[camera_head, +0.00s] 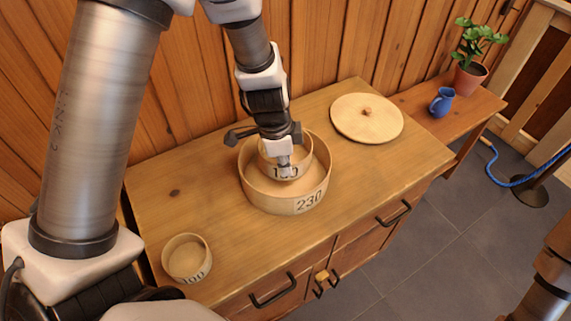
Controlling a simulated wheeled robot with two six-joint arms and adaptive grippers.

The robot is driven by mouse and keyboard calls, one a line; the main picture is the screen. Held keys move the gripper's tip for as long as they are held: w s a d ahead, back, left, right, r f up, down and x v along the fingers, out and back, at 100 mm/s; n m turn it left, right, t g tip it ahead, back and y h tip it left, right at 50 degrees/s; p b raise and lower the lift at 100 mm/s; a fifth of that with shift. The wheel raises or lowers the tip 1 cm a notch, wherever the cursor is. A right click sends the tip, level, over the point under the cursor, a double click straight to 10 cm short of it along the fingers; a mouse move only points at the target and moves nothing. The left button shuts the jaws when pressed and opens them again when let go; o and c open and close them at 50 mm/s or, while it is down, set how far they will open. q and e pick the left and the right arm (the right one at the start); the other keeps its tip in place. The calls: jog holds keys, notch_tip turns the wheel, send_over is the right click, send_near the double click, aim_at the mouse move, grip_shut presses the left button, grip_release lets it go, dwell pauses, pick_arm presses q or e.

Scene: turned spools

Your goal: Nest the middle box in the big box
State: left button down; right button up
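The big box (308,201), a round wooden one marked 230, stands open on the cabinet top. The middle box (304,165), a smaller round wooden one with a partly covered number, shows within the big box's rim outline. I cannot tell whether it rests on the floor inside or hangs just above it. My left gripper (284,164) comes down from above onto the middle box's near wall. One fingertip lies against the outside of that wall and covers part of the number; the other finger is hidden. The gripper looks shut on the wall. My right gripper is out of view.
A small round box (187,258) stands at the front left of the cabinet top (225,235). A round knobbed lid (367,118) lies at the back right. A blue jug (442,101) and a potted plant (469,78) stand on a lower side surface. A plank wall stands behind.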

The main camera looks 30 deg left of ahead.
pick_arm(q)
jog(key=c, duration=0.8)
grip_release()
jog(key=shift+c, duration=0.2)
jog(key=shift+r, duration=0.1)
jog(key=shift+r+p, duration=0.45)
jog(key=shift+r, duration=0.2)
jog(key=shift+r, duration=0.1)
jog(key=shift+r+p, duration=2.6)
jog(key=shift+r, duration=0.85)
jog(key=shift+s+f, duration=0.1)
